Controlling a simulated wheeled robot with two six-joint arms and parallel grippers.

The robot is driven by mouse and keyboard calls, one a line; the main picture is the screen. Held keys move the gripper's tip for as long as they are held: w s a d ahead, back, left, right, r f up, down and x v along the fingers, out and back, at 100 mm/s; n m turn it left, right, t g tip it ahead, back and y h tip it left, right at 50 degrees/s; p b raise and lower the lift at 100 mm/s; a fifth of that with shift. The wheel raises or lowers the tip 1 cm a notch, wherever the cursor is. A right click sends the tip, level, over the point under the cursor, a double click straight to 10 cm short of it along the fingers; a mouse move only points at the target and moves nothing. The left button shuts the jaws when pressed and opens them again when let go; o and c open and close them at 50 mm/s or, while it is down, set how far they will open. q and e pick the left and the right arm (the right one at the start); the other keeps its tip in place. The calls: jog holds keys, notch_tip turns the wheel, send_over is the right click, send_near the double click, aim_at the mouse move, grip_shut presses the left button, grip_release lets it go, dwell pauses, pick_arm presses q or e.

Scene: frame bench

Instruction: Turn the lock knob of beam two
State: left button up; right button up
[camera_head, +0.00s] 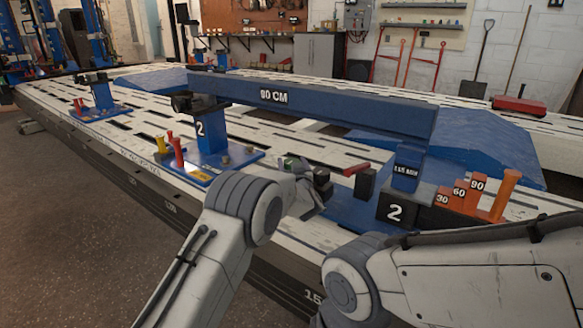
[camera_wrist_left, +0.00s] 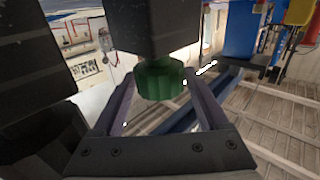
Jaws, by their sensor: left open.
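In the left wrist view a ribbed green knob (camera_wrist_left: 160,82) hangs under a dark block, in the gap between the spread fingers of my left gripper (camera_wrist_left: 158,105). I cannot tell whether they touch it. Beam two (camera_head: 320,104) is a long blue bar marked 90 CM, resting on a left stand (camera_head: 211,135) and a right stand (camera_head: 405,172), both marked 2. My right gripper is out of view.
Red and yellow pegs (camera_head: 176,152) stand on the left stand's base. Orange blocks (camera_head: 460,194) marked 30, 60 and 90 and an orange post (camera_head: 505,194) stand at right. A short red bar (camera_head: 356,169) lies near my left gripper. The floor at left is clear.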

pick_arm(q)
jog(key=shift+w, duration=0.15)
jog(key=c, duration=1.1)
